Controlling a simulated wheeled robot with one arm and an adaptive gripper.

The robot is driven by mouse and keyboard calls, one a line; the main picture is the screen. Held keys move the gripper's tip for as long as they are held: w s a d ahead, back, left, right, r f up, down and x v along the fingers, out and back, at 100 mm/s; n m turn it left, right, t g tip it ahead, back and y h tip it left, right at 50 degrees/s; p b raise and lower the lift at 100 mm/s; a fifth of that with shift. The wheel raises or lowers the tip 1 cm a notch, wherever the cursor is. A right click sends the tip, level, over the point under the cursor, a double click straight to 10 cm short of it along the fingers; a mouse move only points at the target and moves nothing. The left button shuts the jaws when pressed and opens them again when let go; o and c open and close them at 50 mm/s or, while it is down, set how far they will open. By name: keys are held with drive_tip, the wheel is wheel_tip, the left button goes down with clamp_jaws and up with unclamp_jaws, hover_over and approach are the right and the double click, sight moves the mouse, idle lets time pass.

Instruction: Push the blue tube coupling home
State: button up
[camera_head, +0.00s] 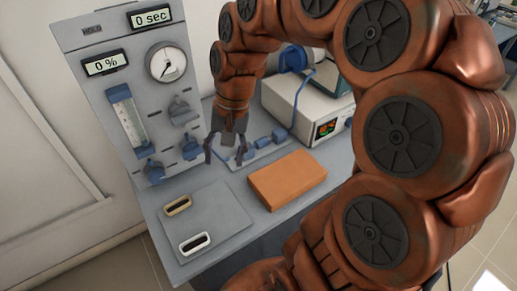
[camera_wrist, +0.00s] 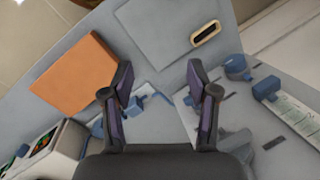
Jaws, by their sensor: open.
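My gripper (camera_head: 225,156) hangs above the grey bench beside the panel, its two fingers spread with nothing between them. In the wrist view my gripper (camera_wrist: 160,70) is also open and empty. Small blue fittings with a blue tube lie in a row right of my gripper, in front of the white box; one blue piece (camera_head: 279,135) is clear of the fingers. In the wrist view a blue piece (camera_wrist: 136,103) shows by the left finger, which partly covers it. I cannot tell which piece is the coupling or how far it is pushed in.
The grey panel (camera_head: 85,40) with gauge and blue knobs stands at the left. An orange block (camera_head: 287,179) lies in front of the white box (camera_head: 300,100). A grey plate (camera_head: 215,215) with two slotted pieces (camera_head: 195,243) lies at the front.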

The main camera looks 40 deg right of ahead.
drive_tip(key=w+d+f+m+t+y+b, duration=0.1)
drive_tip(key=w+d+f+m+t+b, duration=0.1)
drive_tip(key=w+d+f+m+b, duration=0.5)
drive_tip(key=m+t, duration=0.1)
drive_tip(key=m, duration=0.3)
approach(259, 142)
wheel_tip(259, 142, down, 3)
drive_tip(key=shift+y, duration=0.3)
drive_tip(key=shift+w+a+x, duration=0.1)
drive_tip(key=shift+w+x, duration=0.05)
drive_tip(key=shift+x, duration=1.75)
drive_tip(key=shift+w+a+x, duration=0.15)
drive_tip(key=shift+w+x, duration=0.05)
drive_tip(key=shift+x, duration=1.7)
drive_tip(key=shift+r, duration=0.2)
drive_tip(key=shift+c, duration=0.2)
clamp_jaws()
drive_tip(key=shift+d, duration=0.1)
